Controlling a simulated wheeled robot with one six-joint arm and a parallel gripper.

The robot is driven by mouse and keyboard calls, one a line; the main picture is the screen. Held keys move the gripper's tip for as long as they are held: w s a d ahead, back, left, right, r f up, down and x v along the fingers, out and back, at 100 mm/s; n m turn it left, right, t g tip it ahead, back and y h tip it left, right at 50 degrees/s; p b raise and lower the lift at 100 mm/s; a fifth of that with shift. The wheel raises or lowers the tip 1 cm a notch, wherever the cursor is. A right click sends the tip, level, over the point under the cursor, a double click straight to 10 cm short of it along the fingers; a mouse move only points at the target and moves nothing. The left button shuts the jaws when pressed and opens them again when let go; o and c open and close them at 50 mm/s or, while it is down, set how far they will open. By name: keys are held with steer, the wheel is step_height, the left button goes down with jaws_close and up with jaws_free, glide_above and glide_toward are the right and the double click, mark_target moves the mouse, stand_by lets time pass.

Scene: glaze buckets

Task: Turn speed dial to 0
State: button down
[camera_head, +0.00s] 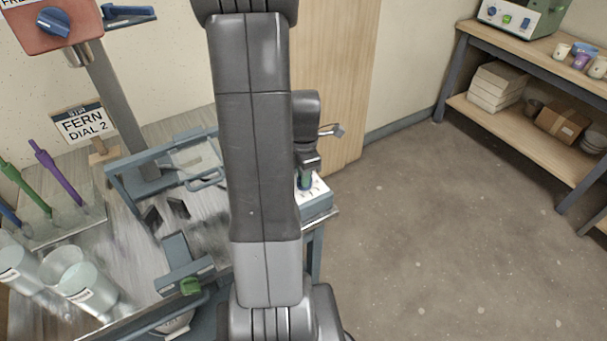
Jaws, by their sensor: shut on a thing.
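A small grey-blue box (318,207) with a white top face (318,189) stands at the right edge of the workbench. Dark tick marks show on the white face around a blue-green speed dial (304,182). My gripper (307,176) points down over this face and is shut on the dial. My own arm hides the left part of the box. The dial's pointer and numbers are too small or covered to read. A sign (84,124) on the left reads "STIR FERN DIAL 2".
A red box with a blue knob (55,21) is on a post at the upper left. Green and purple stirrers (59,173) and several pale cups (88,289) stand at the left. A green knob (191,286) sits at the bench front. The floor at right is clear before a shelf (520,128).

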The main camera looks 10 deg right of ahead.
steer(key=c, duration=1.4)
jaws_free()
steer(key=shift+c, duration=0.2)
steer(key=shift+r, duration=0.1)
step_height(320, 180, up, 14)
steer(key=p, duration=0.1)
steer(key=shift+f, duration=0.3)
step_height(320, 180, down, 14)
steer(key=shift+r+b, duration=0.1)
steer(key=shift+b, duration=0.45)
steer(key=shift+r, duration=0.1)
